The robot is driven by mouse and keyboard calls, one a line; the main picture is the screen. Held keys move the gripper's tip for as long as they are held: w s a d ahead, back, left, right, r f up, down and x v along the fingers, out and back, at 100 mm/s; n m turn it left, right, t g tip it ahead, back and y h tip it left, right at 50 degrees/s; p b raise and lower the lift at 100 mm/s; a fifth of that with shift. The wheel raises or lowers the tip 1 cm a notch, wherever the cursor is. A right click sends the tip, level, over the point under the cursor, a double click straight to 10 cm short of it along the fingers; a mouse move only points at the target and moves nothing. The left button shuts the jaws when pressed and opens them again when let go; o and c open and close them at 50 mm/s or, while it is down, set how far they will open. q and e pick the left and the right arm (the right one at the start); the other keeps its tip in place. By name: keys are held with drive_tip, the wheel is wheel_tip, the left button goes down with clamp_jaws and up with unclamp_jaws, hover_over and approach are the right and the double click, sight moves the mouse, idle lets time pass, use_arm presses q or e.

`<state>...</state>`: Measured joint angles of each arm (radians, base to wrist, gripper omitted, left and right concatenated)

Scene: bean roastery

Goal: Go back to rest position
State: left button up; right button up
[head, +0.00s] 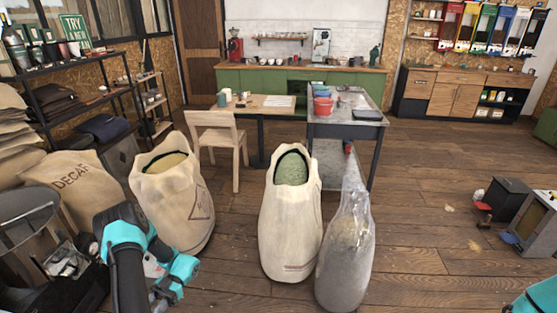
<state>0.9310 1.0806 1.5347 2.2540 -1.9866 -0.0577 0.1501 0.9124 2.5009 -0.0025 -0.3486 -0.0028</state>
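My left arm shows at the lower left in teal and black, bent in front of the leftmost open sack. Its gripper fingers cannot be made out; they are hidden or below the picture's edge. Only a small teal piece of my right arm shows in the lower right corner, and its gripper is out of view. An open cream sack (178,212) with tan contents stands at the left. Another open sack (290,235) with green beans stands in the middle. A clear plastic bag (346,262) of greyish contents stands to its right. No arm is seen touching them.
A closed DECAF sack (68,188) and a black shelf (75,98) are at the left. A wooden chair (216,140) and a grey work table (345,125) stand behind the sacks. Dark box-like items (508,200) sit at the right. The wooden floor right of centre is mostly clear.

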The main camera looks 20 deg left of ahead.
use_arm(q)
drive_tip(key=w+d+f+m+t+y, duration=0.45)
drive_tip(key=w+m+t, duration=0.35)
drive_tip(key=m+t, duration=0.2)
drive_tip(key=w+d+f+m+t+y, duration=0.35)
drive_tip(key=w+m+t+y, duration=0.25)
drive_tip(key=w+m+t, duration=0.35)
drive_tip(key=d+r+m+t+h, duration=0.1)
drive_tip(key=d+m+t+h, duration=0.3)
drive_tip(key=d+m+h, duration=0.85)
drive_tip(key=s+d+r+m+g, duration=0.1)
drive_tip(key=s+d+g, duration=0.1)
drive_tip(key=d, duration=0.5)
drive_tip(key=s+d+r+m+g, duration=0.1)
drive_tip(key=s+d+r+m, duration=0.1)
drive_tip(key=s+d, duration=0.2)
drive_tip(key=d, duration=0.3)
drive_tip(key=shift+s+d+g, duration=0.2)
drive_tip(key=shift+g, duration=0.15)
